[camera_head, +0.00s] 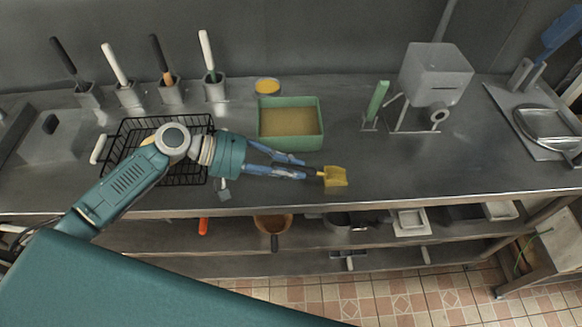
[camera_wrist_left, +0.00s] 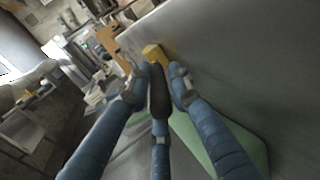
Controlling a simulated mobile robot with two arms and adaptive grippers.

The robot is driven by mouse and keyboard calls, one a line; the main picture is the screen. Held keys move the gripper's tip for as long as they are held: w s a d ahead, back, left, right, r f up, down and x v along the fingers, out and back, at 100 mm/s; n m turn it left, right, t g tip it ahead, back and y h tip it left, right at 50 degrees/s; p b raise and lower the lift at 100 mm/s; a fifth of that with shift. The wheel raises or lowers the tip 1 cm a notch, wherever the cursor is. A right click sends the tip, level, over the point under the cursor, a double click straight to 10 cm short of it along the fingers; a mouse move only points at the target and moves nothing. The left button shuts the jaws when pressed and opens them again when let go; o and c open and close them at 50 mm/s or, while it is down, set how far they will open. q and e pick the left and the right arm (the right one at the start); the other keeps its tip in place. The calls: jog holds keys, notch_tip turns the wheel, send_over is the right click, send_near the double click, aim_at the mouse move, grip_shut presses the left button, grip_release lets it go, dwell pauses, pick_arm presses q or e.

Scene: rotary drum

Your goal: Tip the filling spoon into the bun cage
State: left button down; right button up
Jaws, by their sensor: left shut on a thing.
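My left gripper (camera_head: 308,169) is shut on the dark handle of the filling spoon (camera_head: 335,176), whose yellow scoop points right, near the counter's front edge. In the left wrist view the spoon (camera_wrist_left: 153,53) extends ahead from between the blue fingers of the gripper (camera_wrist_left: 158,84). I cannot tell whether the scoop holds filling. My right gripper is not in view.
A green tub (camera_head: 290,144) with tan filling stands just behind the spoon; its green also shows in the wrist view (camera_wrist_left: 225,138). Several holders with handled tools line the back left. A grey hopper machine (camera_head: 435,72) stands at right. Counter between is clear.

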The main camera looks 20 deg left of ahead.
pick_arm(q)
jog(key=c, duration=1.5)
grip_release()
jog(key=v, duration=1.2)
